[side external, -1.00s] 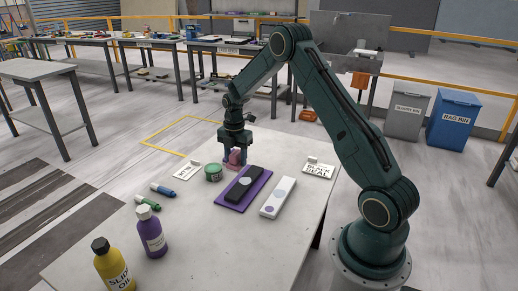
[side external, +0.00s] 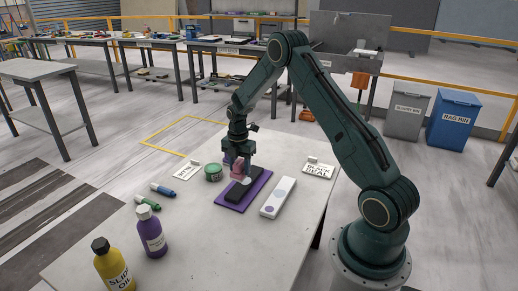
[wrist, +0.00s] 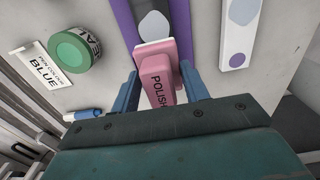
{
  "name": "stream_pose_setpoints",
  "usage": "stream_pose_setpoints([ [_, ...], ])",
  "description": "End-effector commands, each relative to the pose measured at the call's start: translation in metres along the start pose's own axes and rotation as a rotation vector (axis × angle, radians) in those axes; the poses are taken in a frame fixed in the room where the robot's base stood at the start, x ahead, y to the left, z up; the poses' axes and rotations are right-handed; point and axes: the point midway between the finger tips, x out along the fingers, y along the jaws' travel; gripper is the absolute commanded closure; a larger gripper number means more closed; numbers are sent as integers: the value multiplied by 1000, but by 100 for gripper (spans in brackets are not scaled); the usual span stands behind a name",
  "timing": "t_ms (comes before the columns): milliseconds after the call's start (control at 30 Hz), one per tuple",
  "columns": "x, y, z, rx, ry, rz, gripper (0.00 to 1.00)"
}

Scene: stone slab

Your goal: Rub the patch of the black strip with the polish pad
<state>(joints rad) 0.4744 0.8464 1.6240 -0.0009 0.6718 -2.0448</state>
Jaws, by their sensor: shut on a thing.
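My gripper (side external: 237,166) is shut on the pink polish pad (wrist: 161,82), which reads "POLISH" and has a pale front edge. In the wrist view the blue fingers stand on either side of it. The black strip (side external: 238,195) lies on a purple mat (side external: 224,204) on the stone slab. A light grey patch (wrist: 153,24) on the strip shows just beyond the pad's front edge. I cannot tell whether the pad touches the strip.
A white strip (side external: 277,198) with round patches lies to the right. A green tin (side external: 212,173) and a "BLUE" card (wrist: 43,66) are to the left. Markers (side external: 162,190), a purple bottle (side external: 151,236) and a yellow bottle (side external: 112,270) stand clear. A "BLACK SEAL" card (side external: 318,171) is at right.

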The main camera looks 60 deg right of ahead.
Motion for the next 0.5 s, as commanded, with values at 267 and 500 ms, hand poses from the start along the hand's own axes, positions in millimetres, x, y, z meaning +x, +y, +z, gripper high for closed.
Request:
stream_pose_setpoints([
  [267, 20, 0, 0, 1, 1, -1, 73],
  [500, 27, 0, 0, 1, 0, 1, 73],
])
